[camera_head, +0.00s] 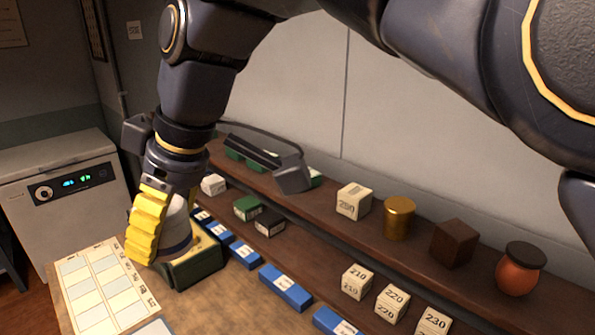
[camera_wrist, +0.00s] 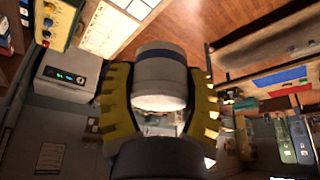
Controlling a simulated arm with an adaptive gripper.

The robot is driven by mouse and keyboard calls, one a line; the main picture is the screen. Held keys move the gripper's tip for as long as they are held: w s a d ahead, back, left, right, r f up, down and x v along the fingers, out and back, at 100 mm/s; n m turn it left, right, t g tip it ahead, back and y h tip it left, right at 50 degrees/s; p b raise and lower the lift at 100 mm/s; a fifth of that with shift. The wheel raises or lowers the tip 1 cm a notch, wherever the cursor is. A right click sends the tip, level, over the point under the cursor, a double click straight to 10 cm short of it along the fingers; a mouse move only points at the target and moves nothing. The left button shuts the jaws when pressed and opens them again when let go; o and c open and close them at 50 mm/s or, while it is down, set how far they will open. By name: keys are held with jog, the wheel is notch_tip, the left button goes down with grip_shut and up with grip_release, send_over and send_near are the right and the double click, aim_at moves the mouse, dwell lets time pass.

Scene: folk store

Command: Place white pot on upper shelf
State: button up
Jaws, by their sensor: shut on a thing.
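The white pot (camera_head: 176,226) is held in my gripper (camera_head: 160,228) at the left of the head view, above the left end of the wooden table. The near finger hides part of the pot in the head view. The upper shelf (camera_head: 330,215) is a dark wooden ledge along the wall, to the right of my gripper.
The upper shelf bears a number block (camera_head: 353,201), gold cylinder (camera_head: 399,218), brown cube (camera_head: 453,243), orange pot with dark lid (camera_head: 519,269) and black lamp (camera_head: 292,174). Several number blocks and blue labels stand lower.

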notch_tip(320, 180, up, 6)
jog(key=shift+r, duration=0.1)
jog(key=w+d+m+t+h, duration=0.2)
jog(key=d+m, duration=0.6)
jog(key=d, duration=1.5)
jog(key=s+d+m+t+h, duration=0.2)
jog(key=s+d+m, duration=0.6)
jog(key=s+d, duration=0.65)
send_near(575, 313)
jog(key=shift+w+a+f, duration=0.55)
jog(key=shift+w+f, duration=0.25)
jog(key=shift+w, duration=0.1)
jog(key=shift+w+d+f, duration=0.4)
jog(key=shift+f, duration=1.8)
jog(key=shift+f, duration=0.1)
